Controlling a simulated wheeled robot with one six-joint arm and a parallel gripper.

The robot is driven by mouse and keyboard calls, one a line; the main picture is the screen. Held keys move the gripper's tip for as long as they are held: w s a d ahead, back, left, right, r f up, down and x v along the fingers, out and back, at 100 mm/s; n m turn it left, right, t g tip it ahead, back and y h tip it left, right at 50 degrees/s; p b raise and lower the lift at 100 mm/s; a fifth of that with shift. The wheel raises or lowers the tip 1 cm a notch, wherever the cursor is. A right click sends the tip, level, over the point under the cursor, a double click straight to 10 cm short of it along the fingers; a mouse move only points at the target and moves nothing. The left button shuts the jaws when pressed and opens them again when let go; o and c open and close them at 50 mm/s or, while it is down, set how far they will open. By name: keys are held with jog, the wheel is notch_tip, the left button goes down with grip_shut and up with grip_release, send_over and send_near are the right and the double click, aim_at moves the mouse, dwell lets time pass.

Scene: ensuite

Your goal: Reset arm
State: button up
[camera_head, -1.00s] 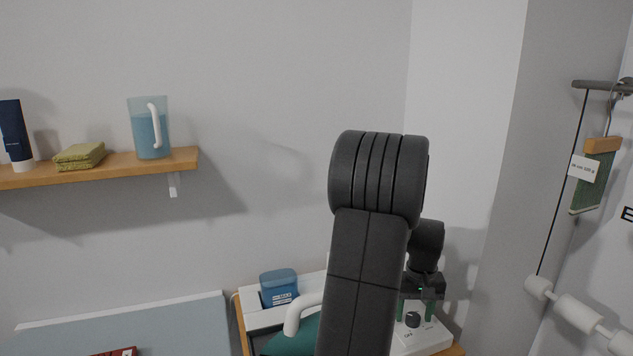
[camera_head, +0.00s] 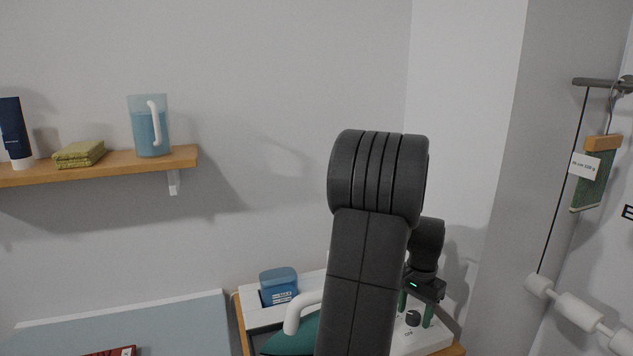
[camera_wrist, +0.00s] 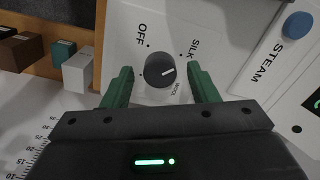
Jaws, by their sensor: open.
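My gripper (camera_head: 415,308) is open and empty over the white control panel, right of my dark arm link in the head view. In the wrist view my gripper (camera_wrist: 160,70) has its green fingers apart, on either side of a dark round knob (camera_wrist: 158,72); I cannot tell whether they touch it. The knob's white mark points right, toward the SILK and WOOL side; OFF is at upper left. The knob also shows in the head view (camera_head: 412,319). My arm link hides part of the appliance.
A teal iron-like object with a white handle (camera_head: 296,315) and a blue tank (camera_head: 279,287) stand left of my arm. A wall shelf (camera_head: 120,165) holds a jug (camera_head: 149,128), folded cloth (camera_head: 79,154) and tube (camera_head: 15,135). A blue button (camera_wrist: 298,25) sits near STEAM.

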jog(key=shift+m, duration=1.2)
